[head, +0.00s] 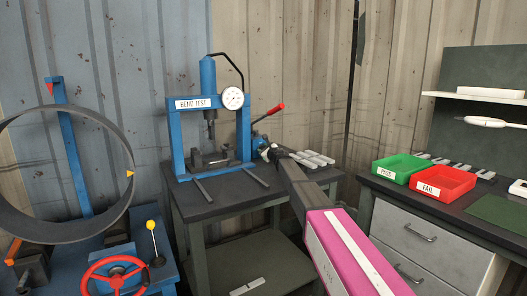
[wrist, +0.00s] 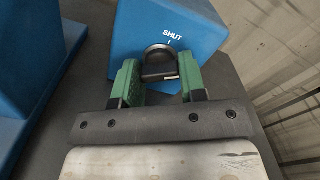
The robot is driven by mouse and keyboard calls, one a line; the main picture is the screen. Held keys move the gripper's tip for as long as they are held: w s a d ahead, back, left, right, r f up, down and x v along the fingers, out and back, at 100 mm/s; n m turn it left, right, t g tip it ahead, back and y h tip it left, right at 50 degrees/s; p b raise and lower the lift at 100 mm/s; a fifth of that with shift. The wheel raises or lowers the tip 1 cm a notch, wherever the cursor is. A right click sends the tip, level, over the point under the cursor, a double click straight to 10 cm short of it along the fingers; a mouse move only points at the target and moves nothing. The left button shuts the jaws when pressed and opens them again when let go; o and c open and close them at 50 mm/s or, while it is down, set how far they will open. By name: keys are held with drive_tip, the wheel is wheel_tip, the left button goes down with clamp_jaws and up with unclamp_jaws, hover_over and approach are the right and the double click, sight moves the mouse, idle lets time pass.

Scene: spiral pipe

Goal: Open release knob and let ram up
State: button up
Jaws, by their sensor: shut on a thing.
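The blue bend test press (head: 175,135) stands on a dark bench, with its ram (head: 210,130) pointing down from the cylinder over a dark fixture (head: 212,158). The release knob (wrist: 160,62) is a dark round knob on a blue block (wrist: 195,25) with the word SHUT and a short mark above it. My gripper (wrist: 160,74) has its green fingers on both sides of the knob and is shut on it. In the head view my gripper (head: 268,153) is at the right side of the press, and the knob is hidden there.
A red-handled lever (head: 272,110) rises right of the press, near a round gauge (head: 232,98). Grey pieces (head: 315,158) lie on the bench. Green (head: 400,168) and red (head: 443,182) trays stand at right. A ring machine with a red handwheel (head: 115,278) is at left.

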drive_tip(key=m, duration=0.6)
drive_tip(key=shift+m, duration=0.3)
idle(0.5)
drive_tip(key=o, duration=0.9)
drive_tip(key=v, duration=1)
drive_tip(key=shift+s, duration=0.15)
drive_tip(key=shift+s+d, duration=0.25)
drive_tip(key=shift+d, duration=0.05)
